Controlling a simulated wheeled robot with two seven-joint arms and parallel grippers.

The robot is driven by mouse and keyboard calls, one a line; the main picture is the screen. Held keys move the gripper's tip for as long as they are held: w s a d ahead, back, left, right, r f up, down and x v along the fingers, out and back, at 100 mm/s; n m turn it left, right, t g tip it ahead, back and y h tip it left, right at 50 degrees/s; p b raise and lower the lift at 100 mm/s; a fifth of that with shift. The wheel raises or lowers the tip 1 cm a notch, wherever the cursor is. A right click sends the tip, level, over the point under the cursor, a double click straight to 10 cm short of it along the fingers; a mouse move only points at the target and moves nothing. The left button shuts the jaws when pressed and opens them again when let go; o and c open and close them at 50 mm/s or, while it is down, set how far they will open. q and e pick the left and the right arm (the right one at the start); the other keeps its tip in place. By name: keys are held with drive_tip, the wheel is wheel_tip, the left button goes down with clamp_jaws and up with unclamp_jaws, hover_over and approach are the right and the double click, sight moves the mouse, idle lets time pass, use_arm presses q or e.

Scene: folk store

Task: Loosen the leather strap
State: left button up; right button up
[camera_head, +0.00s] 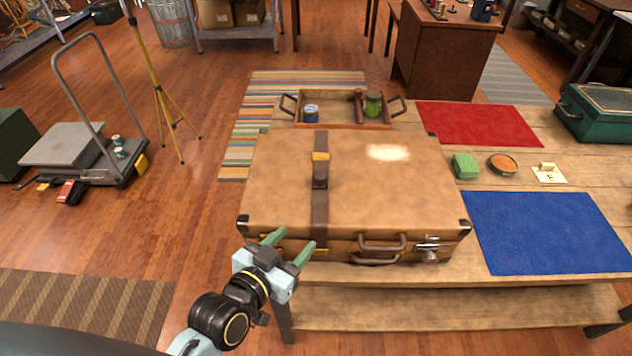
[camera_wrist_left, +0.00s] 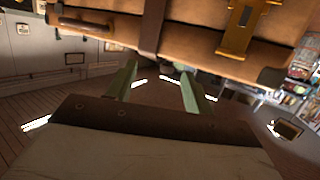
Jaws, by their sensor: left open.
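A tan leather suitcase (camera_head: 400,190) lies closed on the wooden table. My left gripper (camera_head: 290,245) is open, with green fingers, just in front of the suitcase's lower left front, close to the strap's front part. In the left wrist view the fingers (camera_wrist_left: 155,80) are apart with nothing between them, and the strap (camera_wrist_left: 152,25) hangs down the suitcase front beyond them. I cannot tell whether a finger touches it. My right gripper is not in view.
A tray (camera_head: 340,123) with a jar and a blue tin stands behind the suitcase. A green case (camera_head: 600,112) stands at the far right.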

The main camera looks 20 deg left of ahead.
sight(317, 180)
use_arm(q)
drive_tip(key=w+t, duration=0.1)
drive_tip(key=w, duration=0.4)
drive_tip(key=w+r+n+t+y, duration=0.1)
drive_tip(key=w, duration=0.4)
drive_tip(key=w+r+t, duration=0.1)
drive_tip(key=w, duration=0.3)
drive_tip(key=shift+w+d+r+y, duration=0.1)
drive_tip(key=shift+w+d+y, duration=0.05)
drive_tip(key=shift+w+y, duration=0.2)
drive_tip(key=shift+c, duration=0.3)
